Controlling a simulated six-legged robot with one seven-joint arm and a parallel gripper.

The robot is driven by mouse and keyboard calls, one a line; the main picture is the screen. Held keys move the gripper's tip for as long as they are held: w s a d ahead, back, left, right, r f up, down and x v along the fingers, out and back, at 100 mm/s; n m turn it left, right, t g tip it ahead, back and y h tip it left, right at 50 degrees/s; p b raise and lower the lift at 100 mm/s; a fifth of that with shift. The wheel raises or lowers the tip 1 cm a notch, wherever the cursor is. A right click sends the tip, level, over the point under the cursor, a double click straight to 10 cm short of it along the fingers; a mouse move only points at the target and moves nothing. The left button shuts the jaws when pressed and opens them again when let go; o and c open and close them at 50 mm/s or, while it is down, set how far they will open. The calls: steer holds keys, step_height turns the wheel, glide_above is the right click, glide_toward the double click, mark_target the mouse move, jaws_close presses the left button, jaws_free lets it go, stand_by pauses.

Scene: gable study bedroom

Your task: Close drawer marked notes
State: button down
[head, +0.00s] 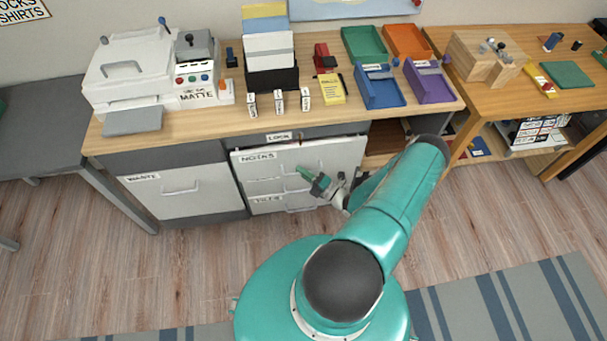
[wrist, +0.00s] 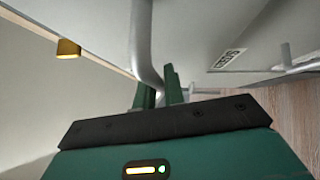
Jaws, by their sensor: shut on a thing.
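The drawer marked notes (head: 280,157) is the top pale drawer front in the cabinet under the desk. It appears to stand a little forward, with a narrow dark gap above it. My gripper (head: 309,176) is at this front. In the wrist view, my gripper's green fingers (wrist: 158,92) are shut on a grey bar handle (wrist: 143,40), which appears to be the notes drawer's. The fingers hide part of the handle in the head view.
A panel marked lock (head: 278,136) is above the drawer. A waste cabinet front (head: 180,190) is to the left. The desk top (head: 215,122) holds a printer (head: 135,70) and trays. The wooden floor (head: 90,270) in front is clear.

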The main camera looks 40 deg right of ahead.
mark_target(300, 163)
steer(key=shift+w+d, duration=0.55)
steer(key=shift+w, duration=0.2)
steer(key=shift+w+d, duration=0.5)
steer(key=shift+w, duration=0.25)
steer(key=c, duration=1.5)
jaws_free()
steer(key=shift+w, duration=0.15)
steer(key=shift+c, duration=0.2)
steer(key=shift+o, duration=0.3)
steer(key=shift+s, duration=0.2)
steer(key=v, duration=1.3)
steer(key=shift+s, duration=0.35)
steer(key=shift+d, duration=0.1)
